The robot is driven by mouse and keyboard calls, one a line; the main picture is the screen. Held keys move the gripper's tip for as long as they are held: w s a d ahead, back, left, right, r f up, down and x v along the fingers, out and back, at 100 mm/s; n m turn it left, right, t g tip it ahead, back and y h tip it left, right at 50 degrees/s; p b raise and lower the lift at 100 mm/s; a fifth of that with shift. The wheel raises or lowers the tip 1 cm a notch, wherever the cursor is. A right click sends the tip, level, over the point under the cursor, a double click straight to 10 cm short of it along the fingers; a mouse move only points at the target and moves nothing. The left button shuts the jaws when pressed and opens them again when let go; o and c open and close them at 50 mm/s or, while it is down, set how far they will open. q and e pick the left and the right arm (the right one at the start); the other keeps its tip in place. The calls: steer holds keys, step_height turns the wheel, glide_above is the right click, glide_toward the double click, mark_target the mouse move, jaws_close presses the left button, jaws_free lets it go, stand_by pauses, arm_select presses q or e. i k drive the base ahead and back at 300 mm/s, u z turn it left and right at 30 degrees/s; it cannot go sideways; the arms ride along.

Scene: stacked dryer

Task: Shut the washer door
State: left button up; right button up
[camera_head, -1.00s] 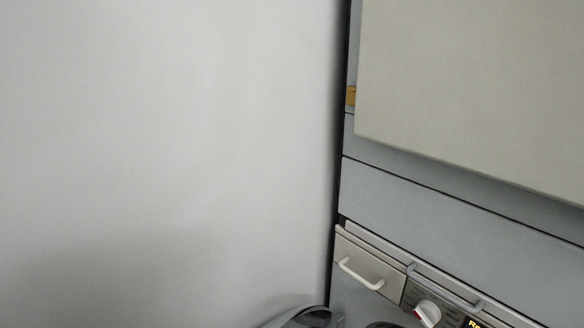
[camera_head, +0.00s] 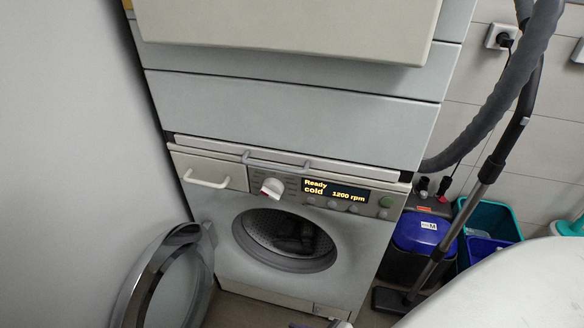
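The washer (camera_head: 230,212) stands in the middle of the head view, under a stacked grey unit. Its round opening (camera_head: 284,240) is uncovered and shows a dark drum with something dark inside. The washer door (camera_head: 165,280), round with a grey rim, stands swung wide open to the left of the opening, close to the left wall. Its lower part is cut off by the picture's bottom edge. Neither of my grippers can be made out in the view.
A vacuum cleaner tube (camera_head: 490,170) with a floor head leans at the right. Beside it stand a blue-lidded bin (camera_head: 420,232) and a teal bucket (camera_head: 497,222). A detergent drawer handle (camera_head: 207,181) juts from the washer. A white wall (camera_head: 70,130) closes off the left.

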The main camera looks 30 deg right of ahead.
mark_target(130, 310)
steer(key=z, duration=1)
steer(key=k, duration=1.25)
steer(key=z, duration=0.15)
